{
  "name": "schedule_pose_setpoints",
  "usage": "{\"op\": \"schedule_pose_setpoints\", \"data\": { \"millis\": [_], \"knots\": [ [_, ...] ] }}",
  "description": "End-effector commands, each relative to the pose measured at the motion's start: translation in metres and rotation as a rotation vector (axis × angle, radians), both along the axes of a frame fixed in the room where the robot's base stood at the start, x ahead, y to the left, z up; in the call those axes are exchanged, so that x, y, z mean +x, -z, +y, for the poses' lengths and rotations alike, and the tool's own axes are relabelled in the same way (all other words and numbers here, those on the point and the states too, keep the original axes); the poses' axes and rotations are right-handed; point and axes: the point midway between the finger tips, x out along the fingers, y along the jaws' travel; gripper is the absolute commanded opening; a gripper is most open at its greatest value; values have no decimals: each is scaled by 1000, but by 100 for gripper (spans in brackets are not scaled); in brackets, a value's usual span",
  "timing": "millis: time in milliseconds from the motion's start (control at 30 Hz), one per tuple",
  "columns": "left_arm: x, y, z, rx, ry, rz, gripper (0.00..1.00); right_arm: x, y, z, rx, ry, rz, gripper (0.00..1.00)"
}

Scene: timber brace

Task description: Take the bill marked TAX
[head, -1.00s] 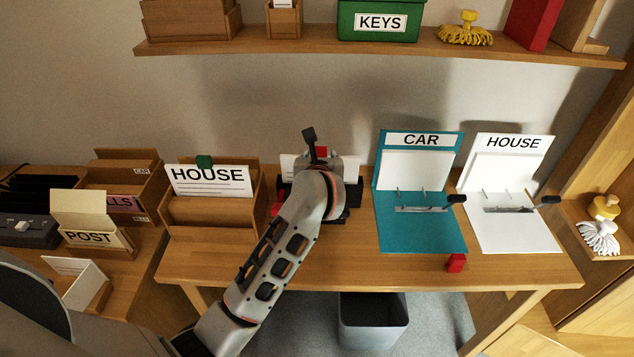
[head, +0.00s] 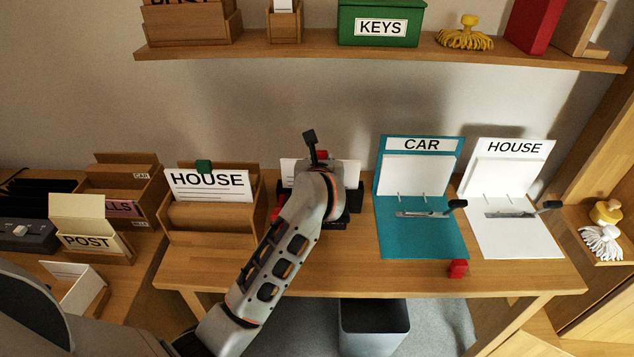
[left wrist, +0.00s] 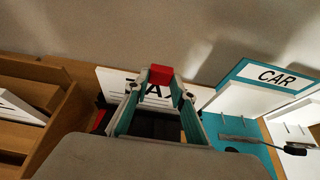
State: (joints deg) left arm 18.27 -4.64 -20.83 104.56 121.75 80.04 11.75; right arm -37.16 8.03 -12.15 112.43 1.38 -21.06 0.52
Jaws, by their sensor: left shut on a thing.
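The bill marked TAX (left wrist: 115,86) is a white card standing upright in a dark holder on the desk. Its large letters are partly covered by my fingers in the left wrist view. In the head view only its white edges (head: 348,172) show around my arm. A red clip (left wrist: 161,73) is at its top edge and also shows in the head view (head: 321,155). My left gripper (left wrist: 160,84) is shut on the red clip, in front of the card. My right gripper is not in view.
A wooden box with a HOUSE card (head: 208,184) and green clip stands left of the gripper. A teal CAR clipboard (head: 420,236) and a white HOUSE clipboard (head: 515,235) stand right. A small red block (head: 457,268) lies near the front edge. A shelf (head: 380,54) runs above.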

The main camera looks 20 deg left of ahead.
Motion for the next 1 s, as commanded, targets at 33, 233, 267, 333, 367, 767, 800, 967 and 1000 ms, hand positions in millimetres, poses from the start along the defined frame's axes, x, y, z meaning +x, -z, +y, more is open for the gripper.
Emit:
{"op": "schedule_pose_setpoints", "data": {
  "millis": [33, 233, 267, 333, 367, 767, 800, 967, 1000],
  "knots": [
    [0, -4, 0, 0, 0, -3, 0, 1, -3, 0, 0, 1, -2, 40],
    [0, -9, 0, 0, 0, -3, 0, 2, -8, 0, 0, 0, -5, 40],
    [0, -10, 0, 0, 0, -3, 0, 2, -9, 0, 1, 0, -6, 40],
    [0, -12, 0, 0, 0, -3, 0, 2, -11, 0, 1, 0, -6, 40],
    [0, -13, 0, 0, 0, -3, 0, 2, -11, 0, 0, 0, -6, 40],
    [0, -24, 0, 1, 0, -3, 0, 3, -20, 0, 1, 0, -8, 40],
    [1, -25, 0, 1, 0, -3, 0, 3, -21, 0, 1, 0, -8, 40],
    [1, -29, 0, 1, 0, -3, 0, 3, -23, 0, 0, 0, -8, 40],
    [1, -29, 0, 1, 0, -3, 0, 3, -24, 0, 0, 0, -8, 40]
  ]
}}
